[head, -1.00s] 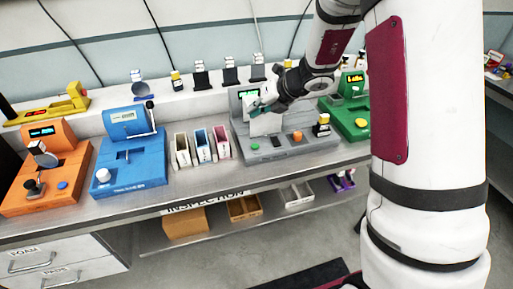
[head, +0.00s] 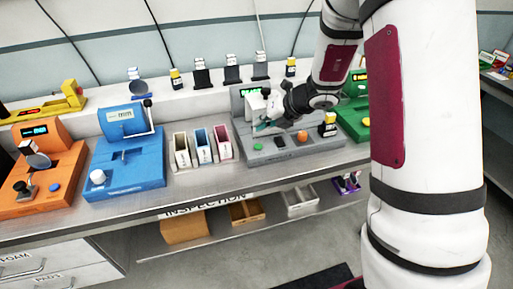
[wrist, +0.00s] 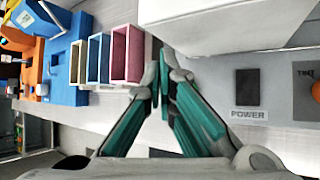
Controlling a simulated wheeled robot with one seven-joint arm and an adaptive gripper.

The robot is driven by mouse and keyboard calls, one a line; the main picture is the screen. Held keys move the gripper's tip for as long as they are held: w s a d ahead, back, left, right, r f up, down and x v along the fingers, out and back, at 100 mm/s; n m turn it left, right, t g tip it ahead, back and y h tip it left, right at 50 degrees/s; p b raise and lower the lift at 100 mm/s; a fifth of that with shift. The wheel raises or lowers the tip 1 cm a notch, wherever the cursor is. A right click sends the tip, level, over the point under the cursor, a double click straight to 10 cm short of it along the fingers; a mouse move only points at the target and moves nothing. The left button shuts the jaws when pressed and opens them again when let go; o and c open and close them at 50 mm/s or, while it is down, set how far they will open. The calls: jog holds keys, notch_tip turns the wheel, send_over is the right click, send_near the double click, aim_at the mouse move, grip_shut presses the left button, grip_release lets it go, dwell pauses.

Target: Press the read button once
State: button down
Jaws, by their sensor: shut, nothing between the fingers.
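The grey device (head: 268,155) stands on the bench with a lit green display (head: 251,91). The wrist view shows the dark switch (wrist: 247,83) labelled POWER and part of the orange button (wrist: 316,91). No read label is legible. My gripper (head: 260,130), with teal fingers, is shut and empty above the front left of the device, near the green button.
A white block (wrist: 225,22) on the device is close beside my fingers. Cream, blue and pink bins (head: 201,147) stand to the left, then a blue device (head: 128,165) and an orange device (head: 45,180). A green device (head: 355,115) stands to the right.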

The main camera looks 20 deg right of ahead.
aim_at(260, 145)
jog(key=shift+f+b, duration=1.45)
jog(key=shift+f, duration=0.75)
jog(key=shift+f, duration=0.1)
jog(key=shift+f+b, duration=0.3)
jog(key=shift+b, duration=0.1)
jog(key=shift+f+b, duration=0.35)
jog(key=shift+f, duration=0.05)
jog(key=shift+r, duration=0.1)
dwell(0.5)
jog(key=shift+r+p, duration=0.75)
jog(key=shift+r+p, duration=2.1)
jog(key=shift+r, duration=0.4)
